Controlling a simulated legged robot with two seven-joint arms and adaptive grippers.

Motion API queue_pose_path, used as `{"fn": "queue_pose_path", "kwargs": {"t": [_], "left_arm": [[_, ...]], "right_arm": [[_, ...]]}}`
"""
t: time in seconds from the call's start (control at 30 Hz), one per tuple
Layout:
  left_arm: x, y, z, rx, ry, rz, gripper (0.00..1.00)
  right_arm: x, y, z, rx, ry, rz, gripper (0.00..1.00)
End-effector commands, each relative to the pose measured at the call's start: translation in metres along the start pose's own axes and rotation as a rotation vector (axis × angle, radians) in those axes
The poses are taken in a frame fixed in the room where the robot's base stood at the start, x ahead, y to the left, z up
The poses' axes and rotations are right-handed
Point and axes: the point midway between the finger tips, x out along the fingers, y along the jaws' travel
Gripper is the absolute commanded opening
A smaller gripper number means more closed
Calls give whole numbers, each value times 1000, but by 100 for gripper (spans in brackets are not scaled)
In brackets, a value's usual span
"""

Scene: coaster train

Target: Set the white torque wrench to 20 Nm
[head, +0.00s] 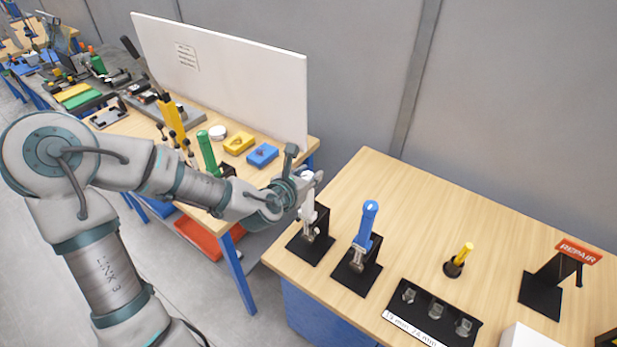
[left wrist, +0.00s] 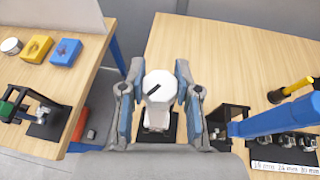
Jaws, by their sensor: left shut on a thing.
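The white torque wrench (head: 308,215) stands upright in a black holder (head: 311,248) at the left edge of the right-hand table. My left gripper (head: 308,184) is at its top end and hides part of it. In the left wrist view the wrench's round white end (left wrist: 159,86), with a black mark on it, sits between the two fingers of my left gripper (left wrist: 159,95), which is shut on it. I cannot read any torque value. My right gripper is not in view.
A blue wrench (head: 367,225) stands in its own black holder close to the right. Beyond it are a socket tray (head: 432,312), a small yellow-handled tool (head: 460,258) and a stand with a red REPAIR sign (head: 578,251). The table's back is clear.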

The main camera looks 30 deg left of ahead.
Motion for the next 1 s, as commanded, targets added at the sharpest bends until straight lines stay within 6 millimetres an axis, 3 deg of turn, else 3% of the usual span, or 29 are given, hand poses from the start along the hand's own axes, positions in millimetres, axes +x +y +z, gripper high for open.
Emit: {"fn": "queue_pose_path", "kwargs": {"t": [0.17, 0.5, 1.0], "left_arm": [[1, -3, -7, -66, 15, 145, 0], [2, -3, -7, -171, 15, 400, 0], [1, -2, -5, -245, 15, 580, 0]], "right_arm": [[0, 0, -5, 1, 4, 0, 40], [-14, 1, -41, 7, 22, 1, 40], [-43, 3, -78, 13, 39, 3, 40]]}}
